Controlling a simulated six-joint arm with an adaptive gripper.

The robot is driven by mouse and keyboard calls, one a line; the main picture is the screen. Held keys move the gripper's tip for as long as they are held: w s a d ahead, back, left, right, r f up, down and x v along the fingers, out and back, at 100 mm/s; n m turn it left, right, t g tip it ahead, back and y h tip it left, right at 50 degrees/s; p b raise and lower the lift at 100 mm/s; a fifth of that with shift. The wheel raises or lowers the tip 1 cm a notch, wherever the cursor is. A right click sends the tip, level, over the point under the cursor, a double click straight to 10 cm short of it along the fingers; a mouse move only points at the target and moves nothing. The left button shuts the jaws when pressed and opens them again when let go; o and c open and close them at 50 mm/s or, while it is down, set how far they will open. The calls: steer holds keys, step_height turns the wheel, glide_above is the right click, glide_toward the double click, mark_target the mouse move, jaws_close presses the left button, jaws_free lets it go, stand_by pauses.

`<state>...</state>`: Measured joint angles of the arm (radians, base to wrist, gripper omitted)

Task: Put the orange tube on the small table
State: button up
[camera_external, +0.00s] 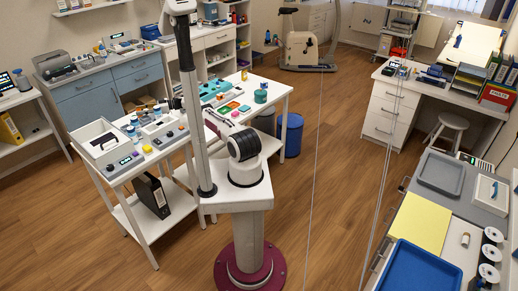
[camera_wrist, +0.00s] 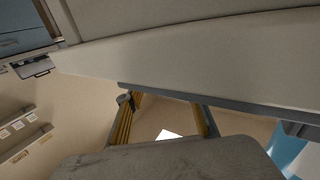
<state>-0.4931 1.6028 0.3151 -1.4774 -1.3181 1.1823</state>
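I cannot make out the orange tube for certain. A small orange item (camera_external: 244,108) lies among coloured things on the white worktable (camera_external: 270,84) in the external view; its shape is too small to tell. Which piece is the small table is unclear. In the wrist view a blunt grey part, perhaps of my gripper, fills the bottom edge. Its fingers are not clearly seen, and no tube shows there.
A white equipment bench (camera_external: 158,138) stands left of my pedestal. A blue tray (camera_external: 420,268) and yellow sheet (camera_external: 420,222) lie on the right-hand counter. The wooden floor between is mostly clear.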

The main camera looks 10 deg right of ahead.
steer(key=shift+d+r, duration=0.1)
steer(key=shift+r, duration=0.05)
steer(key=v, duration=1.1)
steer(key=shift+d, duration=0.4)
steer(key=shift+w, duration=0.15)
stand_by(0.7)
